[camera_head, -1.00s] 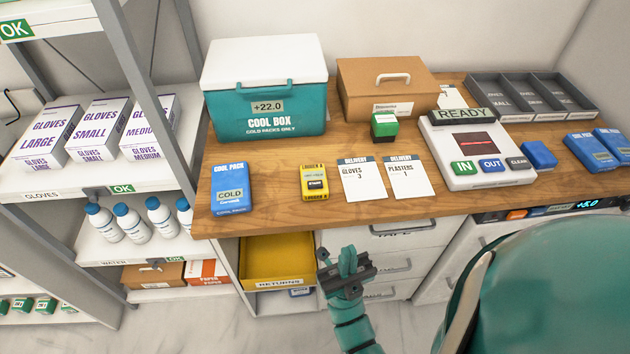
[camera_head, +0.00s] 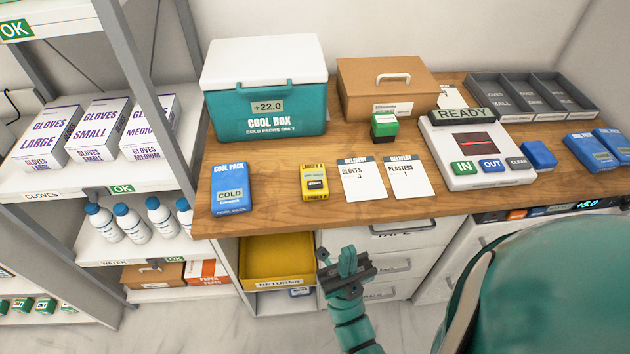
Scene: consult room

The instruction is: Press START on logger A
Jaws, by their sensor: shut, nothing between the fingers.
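Logger A (camera_head: 314,182) is a small yellow device with a pale display and a dark START button (camera_head: 317,184) on its face. It lies on the wooden counter (camera_head: 275,205) between a blue cool pack and a delivery card. My gripper (camera_head: 345,262) is in front of the counter's edge, below and to the right of the logger and apart from it. Its fingers are shut and hold nothing.
A cool pack (camera_head: 231,188) lies left of the logger, and delivery cards (camera_head: 362,180) lie right of it. The cool box (camera_head: 266,95) stands behind. A yellow returns bin (camera_head: 277,260) and drawers (camera_head: 400,240) are under the counter. Shelving (camera_head: 165,130) stands at the left.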

